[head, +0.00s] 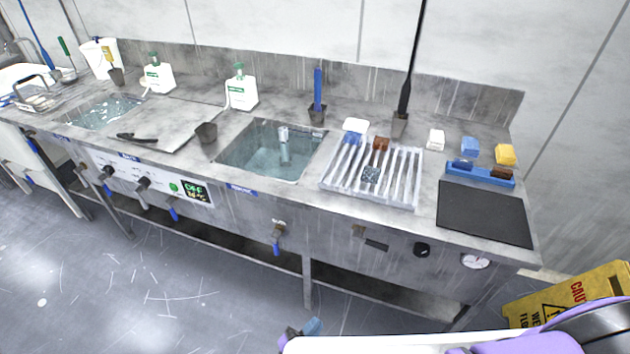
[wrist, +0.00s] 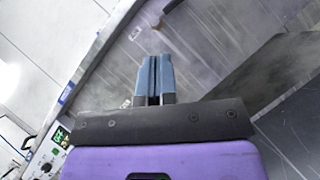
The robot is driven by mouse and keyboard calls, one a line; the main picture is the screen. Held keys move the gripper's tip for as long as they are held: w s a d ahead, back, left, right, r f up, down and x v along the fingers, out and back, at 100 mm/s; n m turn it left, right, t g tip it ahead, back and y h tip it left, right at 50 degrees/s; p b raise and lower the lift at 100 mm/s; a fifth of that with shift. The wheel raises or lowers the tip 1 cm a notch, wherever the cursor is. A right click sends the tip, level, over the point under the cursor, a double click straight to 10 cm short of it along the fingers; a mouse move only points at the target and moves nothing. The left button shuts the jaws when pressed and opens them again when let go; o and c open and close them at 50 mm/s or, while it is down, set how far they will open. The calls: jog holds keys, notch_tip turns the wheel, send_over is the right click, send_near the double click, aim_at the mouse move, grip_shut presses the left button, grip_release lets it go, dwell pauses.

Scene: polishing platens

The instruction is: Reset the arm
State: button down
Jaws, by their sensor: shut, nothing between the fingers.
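My gripper (wrist: 154,82) is shut and empty in the wrist view. Its two blue-grey fingers lie close together, with the dark bracket and purple wrist body behind them. Past the fingers is a grey scratched surface and a pale bench front. In the head view part of my arm shows purple and white at the bottom right. A blue tip at the bottom middle looks like my gripper's finger end (head: 312,326), low in front of the bench and apart from it.
A long metal bench (head: 345,225) runs across the head view. It carries a water-filled basin (head: 270,155), a ribbed rack (head: 372,175), a black mat (head: 484,213), bottles and blocks. A yellow wet-floor sign (head: 570,295) stands at the lower right. Floor at the left front is clear.

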jog(key=w+a+r+m+g, duration=0.1)
jog(key=w+r+m+g, duration=0.35)
jog(key=r+g, duration=0.4)
jog(key=w+r+m+g, duration=0.3)
jog(key=w+r+g, duration=0.25)
jog(key=r, duration=0.65)
jog(key=w+d+r+m+g+y, duration=0.2)
jog(key=w+d+r+g+y, duration=0.15)
jog(key=r, duration=0.55)
jog(key=w+d+r+m+g+y, duration=0.25)
jog(key=d+r, duration=0.25)
jog(key=r, duration=0.5)
jog(key=s+d+r+m+t+y, duration=0.1)
jog(key=s+d+r+m+y, duration=0.2)
jog(key=d+r, duration=0.45)
jog(key=s+d+r+t+y, duration=0.15)
jog(key=d+r+y, duration=0.25)
jog(key=d+r, duration=0.4)
jog(key=s+d+r+m+t+y, duration=0.1)
jog(key=s+d+r+m+t, duration=0.1)
jog(key=s, duration=0.5)
jog(key=s+d+r+m+t+y, duration=0.1)
jog(key=s+d+r+t, duration=0.3)
jog(key=s+d+r, duration=0.1)
jog(key=shift+s+d+r+m+y, duration=0.4)
jog(key=shift+s+r, duration=0.45)
jog(key=shift+s, duration=0.25)
